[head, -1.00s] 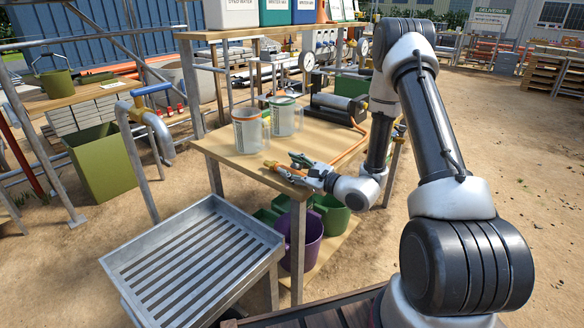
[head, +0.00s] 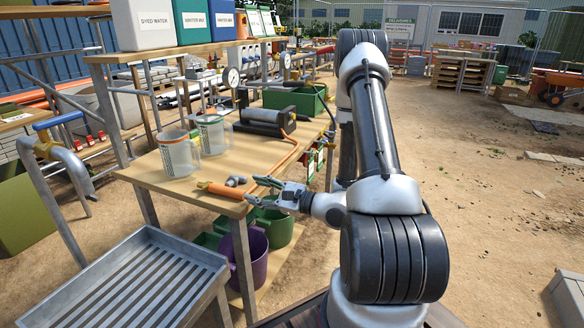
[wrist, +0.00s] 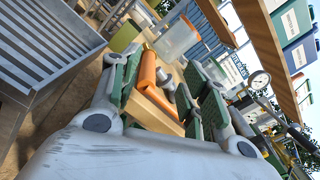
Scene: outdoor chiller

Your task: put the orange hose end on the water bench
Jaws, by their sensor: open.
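The orange hose end (head: 220,190) lies on the wooden top of the water bench (head: 165,180), near its front right corner. In the wrist view the orange hose end (wrist: 147,72) shows ahead, between the lines of the two fingers. A small grey fitting (head: 236,181) lies beside it; it also shows in the wrist view (wrist: 166,84). My gripper (head: 262,190) is open and empty, just right of the hose end at the bench's right edge, apparently apart from it. In the wrist view its green-padded fingers (wrist: 163,98) are spread.
Two clear jugs, one nearer (head: 178,156) and one behind (head: 211,135), stand on the bench. A pump with a gauge (head: 262,118) stands at the back, with an orange hose (head: 290,148) near the right edge. A slatted metal tray (head: 140,285) stands front left.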

